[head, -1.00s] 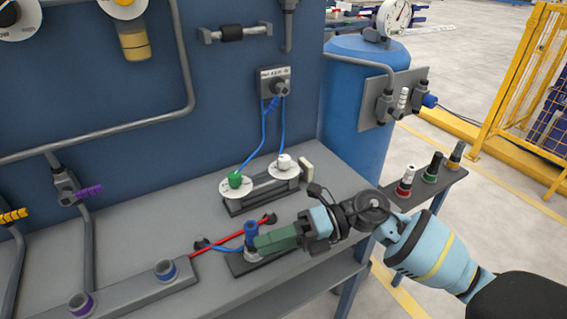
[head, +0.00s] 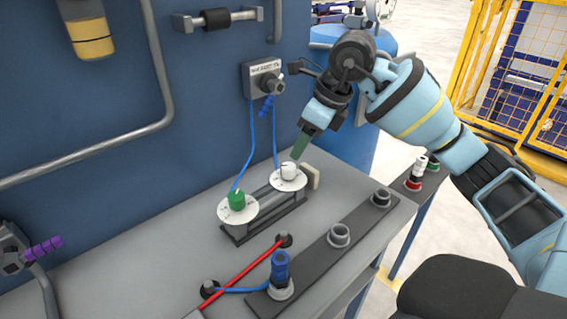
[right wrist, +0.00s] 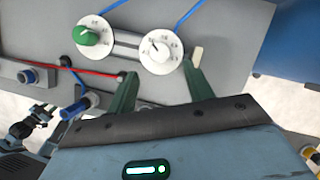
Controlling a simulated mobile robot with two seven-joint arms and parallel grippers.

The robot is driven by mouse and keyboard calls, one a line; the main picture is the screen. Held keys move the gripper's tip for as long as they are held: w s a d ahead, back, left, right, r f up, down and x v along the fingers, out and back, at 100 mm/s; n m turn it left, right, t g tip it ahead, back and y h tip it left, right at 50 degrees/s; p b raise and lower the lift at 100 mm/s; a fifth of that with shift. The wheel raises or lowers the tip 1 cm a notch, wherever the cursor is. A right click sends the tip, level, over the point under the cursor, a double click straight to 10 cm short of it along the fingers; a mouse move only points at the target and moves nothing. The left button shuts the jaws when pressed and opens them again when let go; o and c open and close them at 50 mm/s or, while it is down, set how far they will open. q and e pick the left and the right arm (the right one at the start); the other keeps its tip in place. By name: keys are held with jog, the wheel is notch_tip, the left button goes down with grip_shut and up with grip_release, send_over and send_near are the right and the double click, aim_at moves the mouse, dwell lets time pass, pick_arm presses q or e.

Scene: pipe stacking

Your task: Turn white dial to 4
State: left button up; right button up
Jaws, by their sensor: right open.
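The white dial (head: 288,171) is a white knob on a round white scale plate, at the right end of a dark bracket on the bench. It also shows in the right wrist view (right wrist: 160,49), with small scale marks around it that are too small to read surely. My right gripper (head: 296,152) is above and just behind the white dial, pointing down. In the right wrist view its two green fingers (right wrist: 160,72) are apart, one to each side below the dial plate, with nothing between them. My left gripper is not in view.
A green dial (head: 236,201) sits left of the white one on the same bracket. A pale block (head: 311,177) stands close right of the white dial. Blue cables (head: 250,145) hang behind.

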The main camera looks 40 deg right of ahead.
aim_at(290, 166)
jog(key=x, duration=0.7)
jog(key=shift+w+a+f, duration=0.1)
jog(key=shift+a+f, duration=0.05)
jog(key=shift+f, duration=0.2)
jog(key=shift+c, duration=0.2)
jog(key=c, duration=0.9)
